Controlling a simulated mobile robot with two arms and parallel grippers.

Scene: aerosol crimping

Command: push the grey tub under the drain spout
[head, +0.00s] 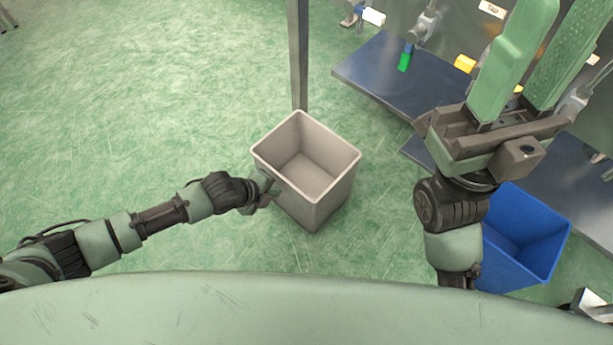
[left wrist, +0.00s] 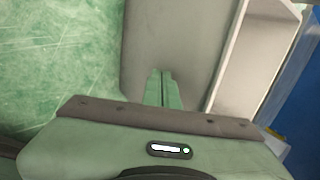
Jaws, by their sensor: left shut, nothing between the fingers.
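The grey tub (head: 333,196) stands upright and empty on the green floor, in the middle of the head view. My left gripper (head: 272,186) is at the tub's left wall, its fingers shut and empty. In the left wrist view the shut fingers (left wrist: 162,90) point at the tub's grey wall (left wrist: 172,40); I cannot tell whether they touch it. Several spouts line the metal equipment at upper right, one with a green end (head: 404,60); I cannot tell which is the drain spout. My right gripper (head: 537,62) is raised at upper right, fingers apart and empty.
A dark metal shelf (head: 385,75) juts out under the spouts, right of the tub. A thin metal post (head: 298,55) stands just behind the tub. A blue tub (head: 525,240) stands at lower right. The floor left of the tub is clear.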

